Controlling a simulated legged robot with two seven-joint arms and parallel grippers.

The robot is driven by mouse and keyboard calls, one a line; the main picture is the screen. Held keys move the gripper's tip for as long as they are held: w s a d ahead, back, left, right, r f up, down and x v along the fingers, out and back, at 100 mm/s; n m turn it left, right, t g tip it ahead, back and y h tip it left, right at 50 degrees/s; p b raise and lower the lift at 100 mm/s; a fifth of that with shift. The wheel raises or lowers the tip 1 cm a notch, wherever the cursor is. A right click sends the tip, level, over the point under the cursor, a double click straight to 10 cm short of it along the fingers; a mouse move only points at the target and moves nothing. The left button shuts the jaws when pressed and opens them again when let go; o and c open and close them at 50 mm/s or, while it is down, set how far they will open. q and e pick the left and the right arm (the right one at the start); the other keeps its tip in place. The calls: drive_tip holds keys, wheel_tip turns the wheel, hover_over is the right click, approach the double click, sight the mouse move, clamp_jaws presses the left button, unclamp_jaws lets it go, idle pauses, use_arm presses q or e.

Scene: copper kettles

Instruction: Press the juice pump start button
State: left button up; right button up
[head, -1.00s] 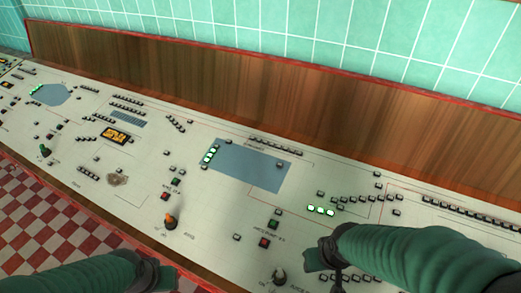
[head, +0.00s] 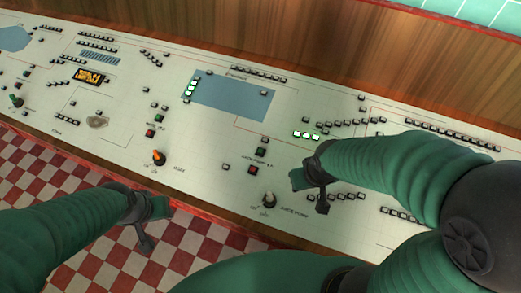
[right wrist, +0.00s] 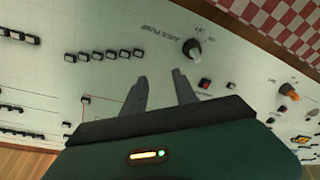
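A green button (head: 261,152) and a red button (head: 253,170) sit beside a small label that seems to read "juice pump". A grey knob (head: 269,199) is below them, with another "juice pump" label at its right. My right gripper (head: 309,190) is above the panel, just right of these controls, with empty fingers. In the right wrist view its fingers (right wrist: 159,89) are spread, and the grey knob (right wrist: 191,47), red button (right wrist: 204,83) and green button (right wrist: 231,85) lie beyond or right of them. My left gripper (head: 155,225) is open and empty over the floor.
The pale control panel (head: 205,140) carries many small dark buttons, lit green ones (head: 307,134), a blue-grey screen (head: 235,97) and an orange knob (head: 158,157). A wooden backboard (head: 280,50) rises behind it. Checkered floor (head: 90,180) lies in front.

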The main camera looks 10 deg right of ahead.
clamp_jaws()
idle(1.4)
